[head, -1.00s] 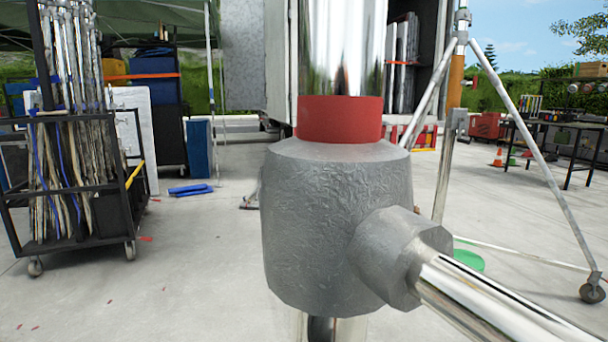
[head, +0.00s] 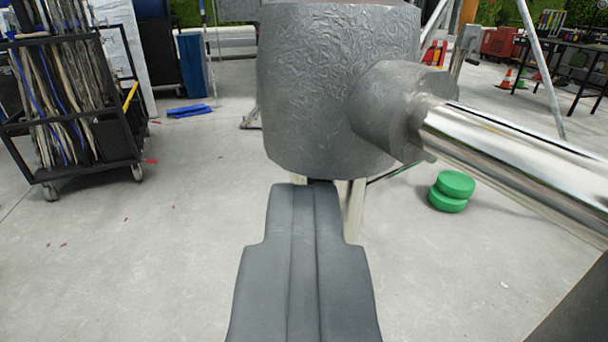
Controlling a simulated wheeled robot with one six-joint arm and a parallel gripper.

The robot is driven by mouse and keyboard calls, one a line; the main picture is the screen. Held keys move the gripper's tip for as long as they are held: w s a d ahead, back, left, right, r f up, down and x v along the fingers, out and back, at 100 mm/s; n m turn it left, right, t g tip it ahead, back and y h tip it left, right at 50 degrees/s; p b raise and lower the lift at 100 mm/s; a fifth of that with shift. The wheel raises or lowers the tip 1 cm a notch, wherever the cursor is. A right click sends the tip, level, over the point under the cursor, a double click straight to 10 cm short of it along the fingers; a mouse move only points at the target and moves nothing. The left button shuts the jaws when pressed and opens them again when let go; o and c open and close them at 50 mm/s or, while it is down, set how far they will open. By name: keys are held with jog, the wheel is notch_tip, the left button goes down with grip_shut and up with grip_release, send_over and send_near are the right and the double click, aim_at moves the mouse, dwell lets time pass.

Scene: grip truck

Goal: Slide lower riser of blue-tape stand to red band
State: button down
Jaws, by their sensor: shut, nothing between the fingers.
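A large grey cast collar (head: 335,90) of a stand fills the upper middle of the head view, with a thick chrome tube (head: 520,155) running from its side boss down to the right. Its top is cut off by the frame edge, so the red band and the riser above it are out of view. No blue tape can be made out on this stand. My gripper (head: 305,188) points forward from the bottom of the view. Its dark grey fingers are shut together and empty, with tips just below the collar's lower edge. Whether they touch it I cannot tell.
Two green discs (head: 452,190) lie stacked on the floor at the right. Blue pieces (head: 188,110) lie further back. A black table (head: 565,65) stands at the back right.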

aim_at(302, 82)
jog(key=shift+r, duration=0.5)
jog(key=shift+r, duration=1.6)
jog(key=c, duration=0.9)
grip_release()
jog(key=shift+f, duration=0.1)
jog(key=shift+s, duration=0.15)
